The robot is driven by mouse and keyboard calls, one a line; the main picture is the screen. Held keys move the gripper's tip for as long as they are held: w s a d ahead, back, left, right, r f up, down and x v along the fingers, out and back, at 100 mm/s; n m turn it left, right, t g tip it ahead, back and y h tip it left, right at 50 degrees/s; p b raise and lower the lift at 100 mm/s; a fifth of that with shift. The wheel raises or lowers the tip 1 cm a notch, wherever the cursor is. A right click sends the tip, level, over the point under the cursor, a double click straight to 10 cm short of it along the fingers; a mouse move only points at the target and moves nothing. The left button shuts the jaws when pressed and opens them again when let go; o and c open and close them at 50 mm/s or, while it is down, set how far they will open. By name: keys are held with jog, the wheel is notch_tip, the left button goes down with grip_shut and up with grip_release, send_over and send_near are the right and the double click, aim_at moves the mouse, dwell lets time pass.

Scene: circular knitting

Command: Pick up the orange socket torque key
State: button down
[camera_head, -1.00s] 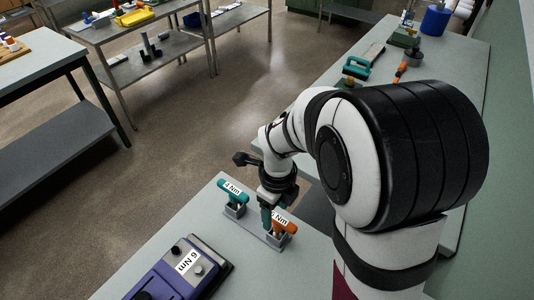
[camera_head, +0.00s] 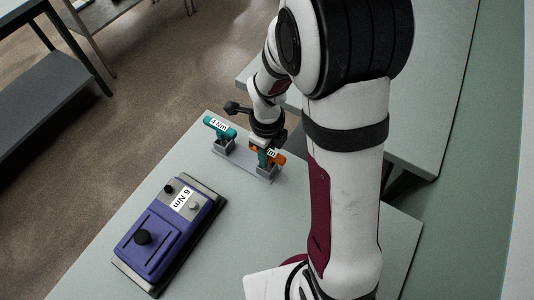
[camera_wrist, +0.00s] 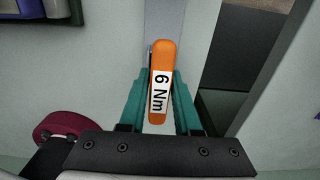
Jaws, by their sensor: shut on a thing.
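The orange socket torque key (camera_wrist: 161,60) has a white "6 Nm" label and lies between the two teal fingers of my gripper (camera_wrist: 159,85) in the wrist view. The fingers are shut on its handle from both sides. In the head view the orange key (camera_head: 279,157) shows at the right end of a grey holder (camera_head: 244,165), partly hidden by my gripper (camera_head: 264,155). Whether its lower end still sits in the holder cannot be told.
A teal key labelled "4 Nm" (camera_head: 217,127) stands at the holder's left end. A purple "6 Nm" device (camera_head: 170,229) sits on the grey table (camera_head: 96,272), left of the holder. The table between them is clear.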

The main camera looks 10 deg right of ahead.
notch_tip(320, 180, up, 4)
jog(key=shift+r, duration=0.25)
jog(key=s+d+r, duration=0.5)
jog(key=d+r, duration=0.1)
jog(key=d, duration=0.4)
jog(key=shift+s+d+r, duration=0.15)
jog(key=shift+s+r, duration=0.15)
jog(key=c, duration=1.3)
grip_release()
grip_shut()
jog(key=shift+w, duration=0.1)
